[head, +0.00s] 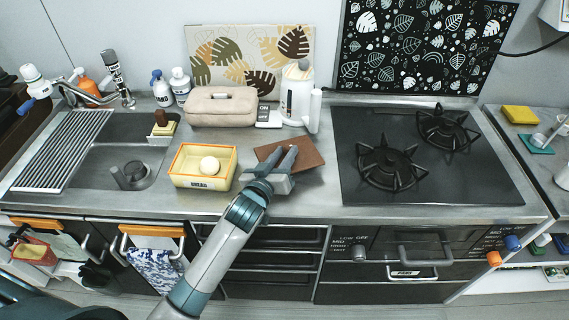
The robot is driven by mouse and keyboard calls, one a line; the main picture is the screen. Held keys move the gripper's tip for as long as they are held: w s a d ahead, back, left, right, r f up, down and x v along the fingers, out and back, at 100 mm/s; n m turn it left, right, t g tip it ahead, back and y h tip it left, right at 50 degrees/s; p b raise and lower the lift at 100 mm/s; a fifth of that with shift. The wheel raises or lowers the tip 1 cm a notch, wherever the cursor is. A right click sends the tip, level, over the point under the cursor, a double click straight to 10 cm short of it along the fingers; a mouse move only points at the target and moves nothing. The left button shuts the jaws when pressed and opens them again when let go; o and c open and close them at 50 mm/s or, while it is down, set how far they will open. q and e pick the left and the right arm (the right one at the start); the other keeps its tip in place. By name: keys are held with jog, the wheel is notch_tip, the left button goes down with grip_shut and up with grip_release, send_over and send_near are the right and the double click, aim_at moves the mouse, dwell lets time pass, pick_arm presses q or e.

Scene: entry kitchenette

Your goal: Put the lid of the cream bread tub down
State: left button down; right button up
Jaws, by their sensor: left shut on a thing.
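The cream bread tub (184,181), marked BREAD, stands open on the counter left of centre, with a round pale bun (209,165) inside. Its lid, a flat brown wooden-looking panel (309,157), is to the right of the tub, apart from it. My left gripper (287,158) reaches in from below and is shut on the lid, covering part of its middle and left. The lid looks slightly slanted; I cannot tell whether it touches the counter. My right gripper is not in view.
The black gas hob (430,165) lies just right of the lid, the sink (125,165) left of the tub. A narrow strip of counter is bare between tub and lid.

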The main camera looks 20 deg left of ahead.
pick_arm(q)
jog(key=shift+f+p, duration=0.4)
jog(key=shift+f, duration=1.55)
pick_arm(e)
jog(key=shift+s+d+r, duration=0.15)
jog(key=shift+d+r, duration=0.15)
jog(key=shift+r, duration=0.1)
pick_arm(q)
jog(key=shift+f, duration=0.2)
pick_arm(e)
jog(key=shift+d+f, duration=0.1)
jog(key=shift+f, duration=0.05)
pick_arm(q)
jog(key=c, duration=1.4)
grip_release()
jog(key=shift+r, duration=0.15)
